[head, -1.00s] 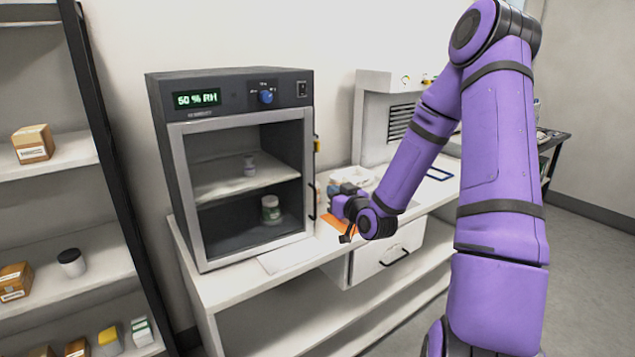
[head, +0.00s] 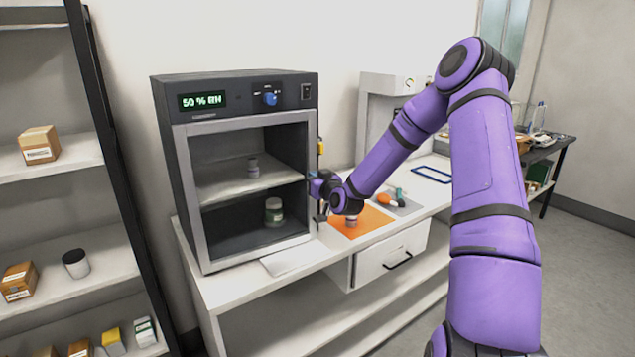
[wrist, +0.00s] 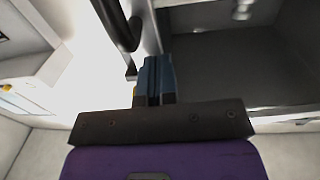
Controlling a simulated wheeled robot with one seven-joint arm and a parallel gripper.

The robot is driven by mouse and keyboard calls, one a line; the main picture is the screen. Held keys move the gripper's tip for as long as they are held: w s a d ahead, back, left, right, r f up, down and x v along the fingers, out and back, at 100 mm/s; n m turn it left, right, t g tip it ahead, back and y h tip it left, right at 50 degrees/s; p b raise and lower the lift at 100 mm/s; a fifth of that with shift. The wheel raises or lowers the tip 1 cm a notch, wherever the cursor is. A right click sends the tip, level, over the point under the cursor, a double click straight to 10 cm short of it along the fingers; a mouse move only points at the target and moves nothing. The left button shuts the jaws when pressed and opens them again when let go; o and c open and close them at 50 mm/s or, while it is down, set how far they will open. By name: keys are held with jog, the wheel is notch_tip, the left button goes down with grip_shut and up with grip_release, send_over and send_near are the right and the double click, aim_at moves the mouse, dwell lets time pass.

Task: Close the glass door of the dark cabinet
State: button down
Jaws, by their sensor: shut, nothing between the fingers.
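The dark cabinet (head: 240,100) stands on the white bench. Its glass door, a pale grey frame (head: 190,200) with clear glass, lies across the front, flush or nearly so; I cannot tell if a small gap is left. My gripper (head: 314,186) is at the door's right edge, about mid-height. In the wrist view the shut, empty blue fingers (wrist: 155,80) are close to the dark door handle (wrist: 120,25) and the pale frame. I cannot tell whether they touch. The arm hides part of the handle in the head view.
A shelf rack (head: 100,150) stands left. The bench front by the cabinet is mostly clear.

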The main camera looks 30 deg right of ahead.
jog(key=shift+w, duration=0.1)
jog(key=w, duration=0.1)
jog(key=w+n+y, duration=0.1)
jog(key=w+y, duration=0.1)
jog(key=shift+w+d+r, duration=0.15)
jog(key=shift+w+r, duration=0.05)
jog(key=shift+r, duration=0.05)
dwell(0.4)
